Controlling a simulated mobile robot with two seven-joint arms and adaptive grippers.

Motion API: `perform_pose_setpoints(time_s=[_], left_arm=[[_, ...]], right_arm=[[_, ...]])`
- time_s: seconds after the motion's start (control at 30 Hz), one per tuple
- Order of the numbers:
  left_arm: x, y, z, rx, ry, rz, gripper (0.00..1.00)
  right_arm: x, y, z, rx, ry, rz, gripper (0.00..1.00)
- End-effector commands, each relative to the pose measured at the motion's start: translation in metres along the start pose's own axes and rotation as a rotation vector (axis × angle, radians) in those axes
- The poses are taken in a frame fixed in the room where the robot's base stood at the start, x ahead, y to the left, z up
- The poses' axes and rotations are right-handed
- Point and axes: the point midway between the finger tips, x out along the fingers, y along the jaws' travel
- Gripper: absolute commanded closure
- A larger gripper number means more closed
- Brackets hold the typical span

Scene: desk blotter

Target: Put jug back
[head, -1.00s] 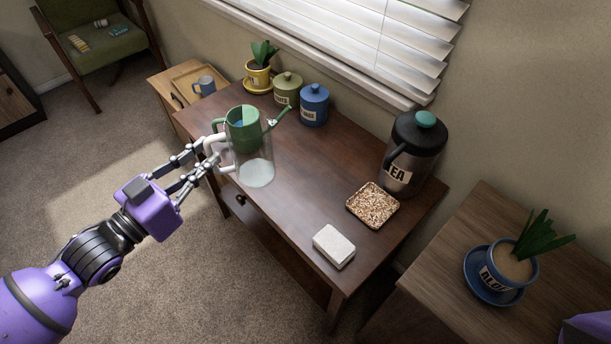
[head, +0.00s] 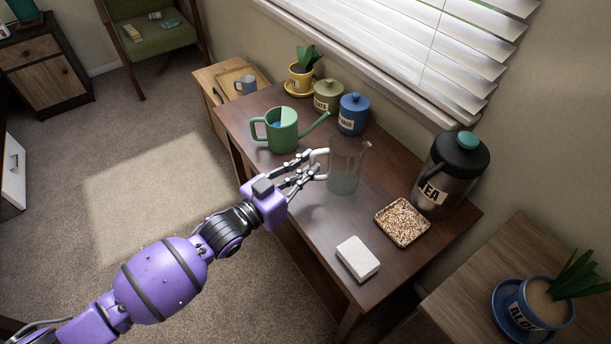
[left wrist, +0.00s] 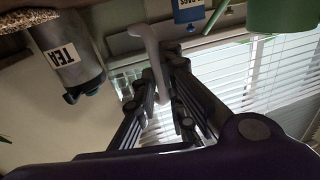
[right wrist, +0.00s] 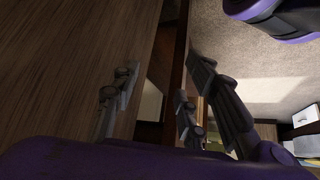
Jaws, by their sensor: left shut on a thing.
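The clear glass jug (head: 346,170) with a white handle is upright over the middle of the dark wooden table (head: 300,190). I cannot tell whether its base touches the wood. My left gripper (head: 312,167) is shut on the handle from the left. The pale handle (left wrist: 150,55) also shows between the fingers in the left wrist view. The cork mat (head: 402,222) lies bare to the right of the jug. My right gripper (right wrist: 152,105) shows only in its wrist view, with its fingers apart and nothing between them.
A green watering can (head: 283,130) stands behind and left of the jug. A blue canister (head: 353,114), an olive canister (head: 327,96) and a potted plant (head: 301,78) line the back. The tea canister (head: 448,180) stands right; a white block (head: 358,259) lies near the front.

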Motion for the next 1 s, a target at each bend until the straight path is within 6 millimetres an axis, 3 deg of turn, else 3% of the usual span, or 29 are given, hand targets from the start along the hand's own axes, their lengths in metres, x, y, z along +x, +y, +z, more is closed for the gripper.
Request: perform_pose_setpoints(time_s=[0.03, 0.13, 0.53, 0.57, 0.7, 1.0], left_arm=[[-0.001, -0.001, 0.012, -0.001, -0.005, -0.002, 1.0], [-0.001, -0.001, 0.022, -0.001, -0.002, -0.002, 1.0], [-0.002, -0.001, 0.027, 0.0, -0.001, -0.001, 1.0], [-0.002, -0.001, 0.028, 0.001, -0.003, -0.001, 0.88], [-0.002, -0.001, 0.027, 0.001, -0.003, -0.001, 0.71], [-0.002, -0.001, 0.025, 0.001, -0.002, -0.001, 0.71]], right_arm=[[0.002, 0.0, 0.003, 0.0, -0.003, -0.001, 0.6], [0.003, -0.001, 0.004, 0.0, -0.006, -0.001, 0.6], [0.004, -0.001, 0.006, 0.0, -0.009, -0.002, 0.6], [0.004, -0.001, 0.006, 0.0, -0.008, -0.002, 0.6], [0.004, -0.001, 0.006, 0.0, -0.008, -0.002, 0.6], [0.003, -0.002, 0.005, 0.0, -0.007, -0.003, 0.6]])
